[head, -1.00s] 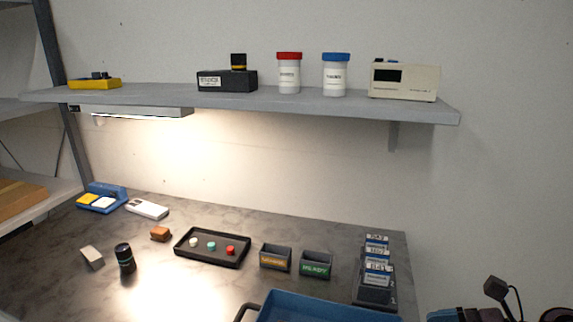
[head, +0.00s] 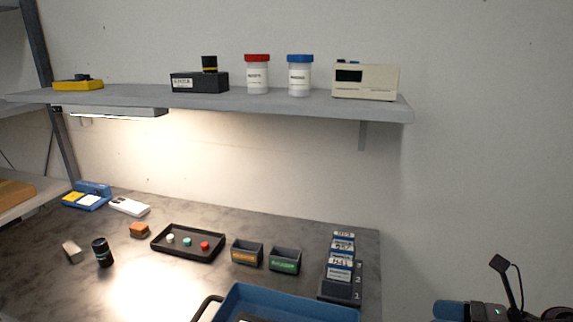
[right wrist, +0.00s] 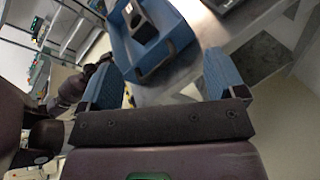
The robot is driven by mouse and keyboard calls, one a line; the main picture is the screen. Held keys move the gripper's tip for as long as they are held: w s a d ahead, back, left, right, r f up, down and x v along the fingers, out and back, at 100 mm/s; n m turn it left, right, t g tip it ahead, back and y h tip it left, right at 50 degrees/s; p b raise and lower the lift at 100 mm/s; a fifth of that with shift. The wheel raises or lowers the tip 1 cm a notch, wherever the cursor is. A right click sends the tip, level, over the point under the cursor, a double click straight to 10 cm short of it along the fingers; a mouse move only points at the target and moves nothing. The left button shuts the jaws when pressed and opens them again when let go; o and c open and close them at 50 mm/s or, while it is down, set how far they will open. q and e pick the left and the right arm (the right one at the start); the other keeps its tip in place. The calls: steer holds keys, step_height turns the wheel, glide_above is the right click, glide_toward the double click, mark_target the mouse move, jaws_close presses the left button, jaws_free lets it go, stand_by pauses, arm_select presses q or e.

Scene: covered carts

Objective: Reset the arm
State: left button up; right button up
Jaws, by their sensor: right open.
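My right gripper (right wrist: 162,85) shows in the right wrist view with its two blue fingers spread wide and nothing between them. Part of my right arm (head: 480,311) shows at the bottom right of the head view, to the right of the table. My left gripper is not in the head view. A blue tray (head: 290,297) with a dark handle stands at the table's front edge; a blue tray with a dark item in it also shows beyond the fingers in the right wrist view (right wrist: 122,50).
On the table (head: 215,290) are a black tray (head: 188,251) with three coloured pieces, two small bins (head: 285,265), a card rack (head: 340,291) and a black cylinder (head: 102,257). A grey shelf (head: 290,106) above holds jars and boxes. The floor side at right looks free.

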steer(key=w+d+f+m+t+h, duration=0.25)
steer(key=f+m+t+h, duration=0.2)
steer(key=m, duration=0.95)
steer(key=w+d+f+m+t+h, duration=0.1)
steer(key=d+f+m+t+h, duration=0.4)
steer(key=m, duration=0.9)
steer(key=s+a+f+m+g+h, duration=0.1)
steer(key=s+a+f+m+g, duration=0.1)
steer(key=s+f+m, duration=0.4)
steer(key=s+a+f+m+g+h, duration=0.2)
steer(key=s+a+f+m+g, duration=0.1)
steer(key=s+f+m, duration=0.4)
steer(key=s+a+f, duration=0.1)
steer(key=s+f, duration=0.2)
steer(key=f, duration=0.1)
steer(key=shift+s+a+f+g, duration=0.15)
steer(key=shift+f+g, duration=0.2)
steer(key=shift+h, duration=0.25)
